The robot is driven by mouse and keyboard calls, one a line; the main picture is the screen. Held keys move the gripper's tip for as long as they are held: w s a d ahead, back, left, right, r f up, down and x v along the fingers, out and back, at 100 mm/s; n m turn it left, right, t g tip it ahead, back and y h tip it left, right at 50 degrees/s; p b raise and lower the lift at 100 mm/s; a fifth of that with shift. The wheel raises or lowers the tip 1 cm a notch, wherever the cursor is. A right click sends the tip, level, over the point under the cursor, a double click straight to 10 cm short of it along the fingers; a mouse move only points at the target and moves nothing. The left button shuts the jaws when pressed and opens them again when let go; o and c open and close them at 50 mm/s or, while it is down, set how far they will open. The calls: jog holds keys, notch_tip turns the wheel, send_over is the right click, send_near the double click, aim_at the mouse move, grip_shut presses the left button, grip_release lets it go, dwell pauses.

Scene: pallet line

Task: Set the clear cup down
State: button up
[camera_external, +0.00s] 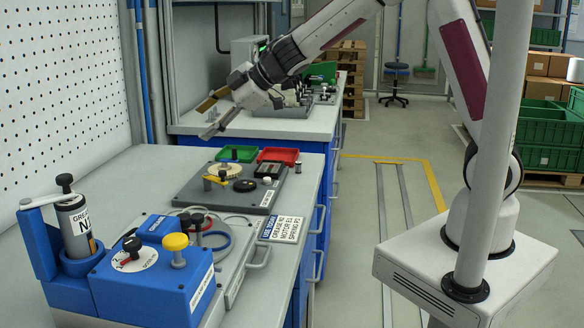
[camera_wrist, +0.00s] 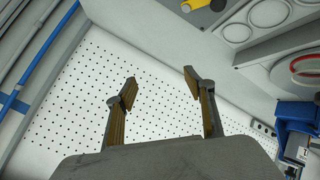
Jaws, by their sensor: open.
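My gripper (camera_external: 208,117) is open, raised over the near end of the rear bench in the external view. In the wrist view its two fingers (camera_wrist: 160,80) stand wide apart with nothing between them, and the white pegboard (camera_wrist: 75,100) shows behind. I cannot make out a clear cup in either view. A grey cylinder with a grease label (camera_external: 76,226) and a black knob stands upright in a blue holder at the front left, well away from my gripper.
A blue box with a yellow knob (camera_external: 177,250) stands on the front bench. A grey plate with small parts (camera_external: 229,187) lies behind it, with a green tray (camera_external: 237,154) and a red tray (camera_external: 278,156) beyond. A fixture with several clamps (camera_external: 300,97) occupies the rear bench.

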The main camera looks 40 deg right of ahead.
jog(key=s+a+f+n+g+y, duration=0.2)
jog(key=s+a+f+n+g, duration=0.35)
jog(key=s+a, duration=0.35)
jog(key=s+d+f+g+h, duration=0.1)
jog(key=s+d+g, duration=0.1)
jog(key=s+g, duration=0.3)
jog(key=s, duration=0.4)
jog(key=shift+g+h, duration=0.35)
jog(key=shift+h, duration=0.05)
jog(key=shift+x, duration=1.3)
jog(key=shift+a+f, duration=0.1)
jog(key=shift+a, duration=0.05)
jog(key=shift+a+x, duration=0.15)
jog(key=shift+x, duration=1.05)
jog(key=shift+a+x, duration=0.15)
jog(key=shift+x, duration=1.1)
jog(key=shift+w, duration=0.2)
